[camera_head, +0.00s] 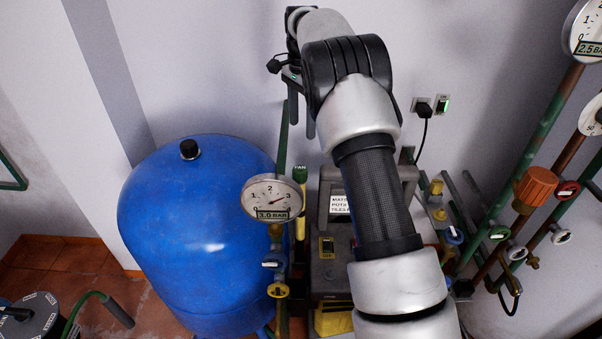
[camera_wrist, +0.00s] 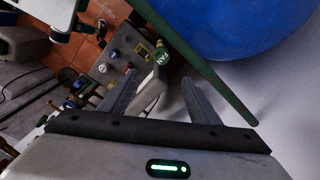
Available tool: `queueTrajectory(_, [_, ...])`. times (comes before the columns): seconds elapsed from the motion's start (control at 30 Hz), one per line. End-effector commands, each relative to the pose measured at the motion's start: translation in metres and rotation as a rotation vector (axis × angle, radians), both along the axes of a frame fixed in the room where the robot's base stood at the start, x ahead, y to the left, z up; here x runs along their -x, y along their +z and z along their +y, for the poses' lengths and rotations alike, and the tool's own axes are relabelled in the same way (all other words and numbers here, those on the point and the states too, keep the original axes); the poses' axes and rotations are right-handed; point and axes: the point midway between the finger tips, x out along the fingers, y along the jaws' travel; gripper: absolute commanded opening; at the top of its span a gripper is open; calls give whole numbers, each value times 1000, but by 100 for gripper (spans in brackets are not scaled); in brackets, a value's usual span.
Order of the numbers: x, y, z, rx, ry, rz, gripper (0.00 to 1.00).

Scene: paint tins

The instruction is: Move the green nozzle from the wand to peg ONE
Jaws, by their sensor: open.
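A green nozzle marked FAN (camera_head: 300,173) stands upright between the blue tank and the grey machine, on top of a pale yellow wand (camera_head: 299,203). In the wrist view the green nozzle (camera_wrist: 161,56) shows beyond the fingertips, roughly between them in the picture. My gripper (camera_head: 302,130) is above the nozzle in the head view, fingers down, open and empty. Its two fingers also show in the wrist view (camera_wrist: 161,83), apart. I see no contact with the nozzle. I cannot make out which peg is peg ONE; my arm hides part of the machine.
The large blue tank (camera_head: 200,235) stands close on the left, with a 3.0 BAR gauge (camera_head: 272,199) beside the wand. A green pipe (camera_wrist: 205,70) runs near the fingers. The grey machine (camera_head: 330,267) stands at right. Gauges and valves (camera_head: 536,188) line the right wall.

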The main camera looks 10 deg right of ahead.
Motion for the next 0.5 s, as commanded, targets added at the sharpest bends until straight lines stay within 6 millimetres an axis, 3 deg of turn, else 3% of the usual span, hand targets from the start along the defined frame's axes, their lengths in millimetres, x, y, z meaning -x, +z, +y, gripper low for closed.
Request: queueTrajectory(0.5, [1,-100,1,0,0,4,56])
